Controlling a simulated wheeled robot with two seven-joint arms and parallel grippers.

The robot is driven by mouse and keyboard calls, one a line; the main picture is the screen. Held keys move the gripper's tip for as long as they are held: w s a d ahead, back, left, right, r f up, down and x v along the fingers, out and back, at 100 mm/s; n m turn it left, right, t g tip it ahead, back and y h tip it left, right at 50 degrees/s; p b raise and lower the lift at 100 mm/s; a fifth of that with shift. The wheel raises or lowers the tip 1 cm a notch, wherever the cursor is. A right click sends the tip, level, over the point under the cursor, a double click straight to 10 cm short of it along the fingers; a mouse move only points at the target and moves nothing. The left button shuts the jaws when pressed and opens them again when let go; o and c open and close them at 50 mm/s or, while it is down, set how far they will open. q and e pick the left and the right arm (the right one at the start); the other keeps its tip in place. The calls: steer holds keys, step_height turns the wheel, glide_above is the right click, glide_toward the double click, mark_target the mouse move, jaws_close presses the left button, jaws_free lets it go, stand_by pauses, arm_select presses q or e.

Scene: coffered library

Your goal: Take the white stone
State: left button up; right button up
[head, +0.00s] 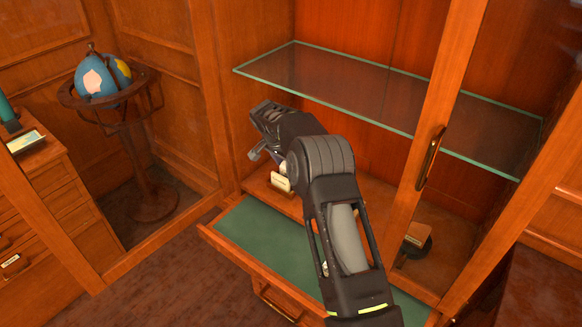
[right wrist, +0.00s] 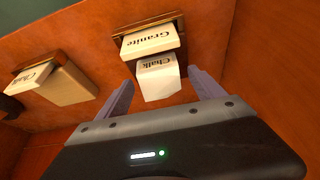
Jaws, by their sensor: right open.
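In the right wrist view a small white block (right wrist: 158,82), its top marked "Chalk", stands below a pale card reading "Granite" (right wrist: 150,40). My right gripper (right wrist: 165,90) is open, with one finger on each side of the white block. The fingers look apart from it. In the head view my right gripper (head: 257,150) is over the left part of the cabinet floor, and a small pale piece (head: 281,182) shows just below it. I cannot tell which piece that is. My left gripper is not in view.
A beige block (right wrist: 70,84) and a "Chalk" card (right wrist: 30,77) lie at left in the wrist view. A glass shelf (head: 390,105) spans the cabinet. A green-lined drawer (head: 250,240) is pulled out below. A door frame with handle (head: 431,158) stands at right; a globe (head: 100,78) stands left.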

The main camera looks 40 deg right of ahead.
steer(key=shift+x, duration=0.8)
steer(key=shift+r, duration=0.1)
jaws_close()
stand_by(0.5)
